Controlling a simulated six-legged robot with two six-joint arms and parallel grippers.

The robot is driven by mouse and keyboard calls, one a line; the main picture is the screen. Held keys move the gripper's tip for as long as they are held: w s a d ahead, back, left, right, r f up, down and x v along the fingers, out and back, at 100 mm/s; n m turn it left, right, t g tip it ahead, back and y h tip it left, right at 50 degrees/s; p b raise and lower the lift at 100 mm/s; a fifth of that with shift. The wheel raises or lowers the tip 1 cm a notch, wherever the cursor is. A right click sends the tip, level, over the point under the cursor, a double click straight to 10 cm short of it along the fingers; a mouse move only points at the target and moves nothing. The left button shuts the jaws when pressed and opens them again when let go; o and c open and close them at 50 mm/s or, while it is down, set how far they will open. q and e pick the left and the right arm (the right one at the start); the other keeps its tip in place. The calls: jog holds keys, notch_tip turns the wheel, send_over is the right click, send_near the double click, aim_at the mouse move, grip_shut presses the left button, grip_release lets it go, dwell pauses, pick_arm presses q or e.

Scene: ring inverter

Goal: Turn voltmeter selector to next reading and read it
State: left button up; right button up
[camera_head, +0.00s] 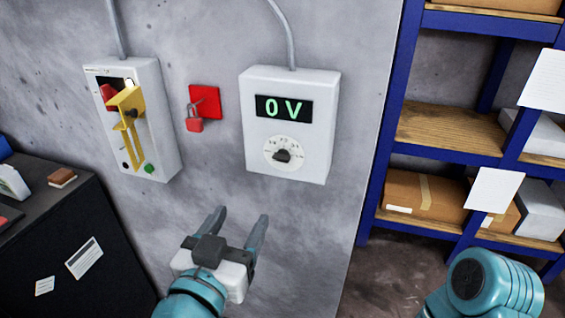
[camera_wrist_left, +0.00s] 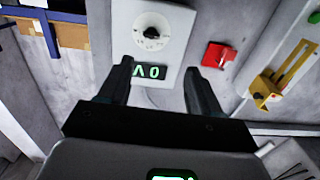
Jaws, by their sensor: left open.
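The voltmeter (camera_head: 312,148) is a white box on the grey wall. Its display (camera_head: 284,108) reads "0 V" in green. Below the display is a round white dial with a black selector knob (camera_head: 283,155). The marks around the dial are too small to read surely. In the left wrist view the voltmeter appears upside down, with its knob (camera_wrist_left: 151,33) above the display (camera_wrist_left: 150,72). My left gripper (camera_head: 242,217) is open and empty, below the voltmeter and apart from the knob. My right gripper is not in view; a teal part of mine shows at the lower right.
Left of the voltmeter are a red plate with a red padlock (camera_head: 194,124) and a white switch box (camera_head: 164,122) with a yellow bracket. A dark cabinet (camera_head: 120,285) stands at the lower left. Blue shelving (camera_head: 396,95) with boxes stands at the right.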

pick_arm(q)
jog(key=p, duration=0.3)
send_near(280, 159)
jog(key=shift+h, duration=0.4)
jog(key=x, duration=0.7)
jog(key=shift+w+a+f, duration=0.1)
jog(key=shift+w+a, duration=0.1)
jog(key=shift+w, duration=0.3)
jog(key=shift+w+d, duration=0.2)
jog(key=shift+w, duration=0.05)
jog(key=shift+m, duration=0.3)
jog(key=c, duration=1)
